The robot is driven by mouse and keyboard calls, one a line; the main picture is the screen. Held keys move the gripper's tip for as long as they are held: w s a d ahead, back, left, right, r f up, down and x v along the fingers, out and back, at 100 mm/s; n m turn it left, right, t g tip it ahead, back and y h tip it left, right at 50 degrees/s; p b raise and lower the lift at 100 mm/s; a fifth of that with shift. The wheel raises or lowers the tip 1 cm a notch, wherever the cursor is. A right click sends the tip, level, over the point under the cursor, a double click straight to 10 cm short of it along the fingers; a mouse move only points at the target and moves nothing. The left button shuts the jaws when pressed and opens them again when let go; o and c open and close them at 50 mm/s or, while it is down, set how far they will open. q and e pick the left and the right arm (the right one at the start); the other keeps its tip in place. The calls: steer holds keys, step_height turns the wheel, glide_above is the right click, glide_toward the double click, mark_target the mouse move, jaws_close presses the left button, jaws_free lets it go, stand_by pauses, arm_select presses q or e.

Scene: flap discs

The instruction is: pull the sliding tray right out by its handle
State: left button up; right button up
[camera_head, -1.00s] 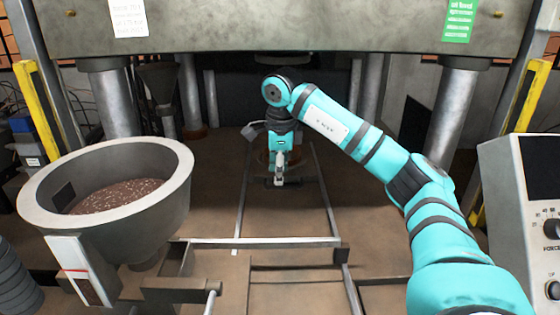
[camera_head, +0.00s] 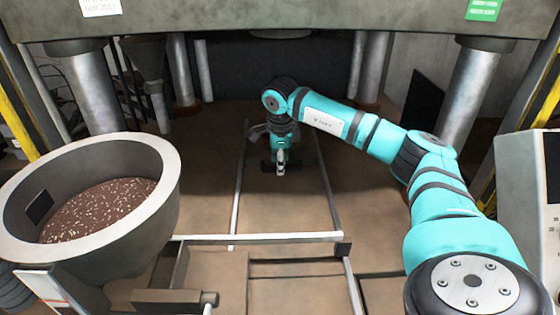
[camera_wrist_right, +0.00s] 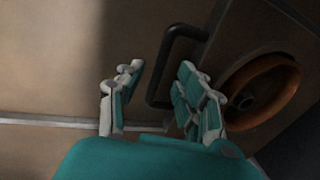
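My right arm reaches into the press, and its gripper (camera_head: 281,168) hangs low over the brown surface between two pale rails. In the right wrist view, this gripper (camera_wrist_right: 160,95) has its fingers spread apart. A black bar handle (camera_wrist_right: 165,62) shows between and beyond the fingers, closer to the right finger. I cannot tell whether any finger touches it. The handle sits on a brown flat surface (camera_wrist_right: 60,65), which seems to be the sliding tray; its edges are unclear. An orange ring (camera_wrist_right: 226,92) lies right of the fingers. My left gripper is out of view.
A large grey bowl (camera_head: 165,165) of brown granules stands at the left. A pale crossbar (camera_head: 262,239) spans the rails in front. Metal columns (camera_head: 95,90) stand on both sides. A control box (camera_head: 520,180) is at the right. The surface between the rails looks clear.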

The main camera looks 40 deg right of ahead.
steer(key=shift+f, duration=0.8)
steer(key=shift+w, duration=0.1)
steer(key=shift+c, duration=0.2)
jaws_close()
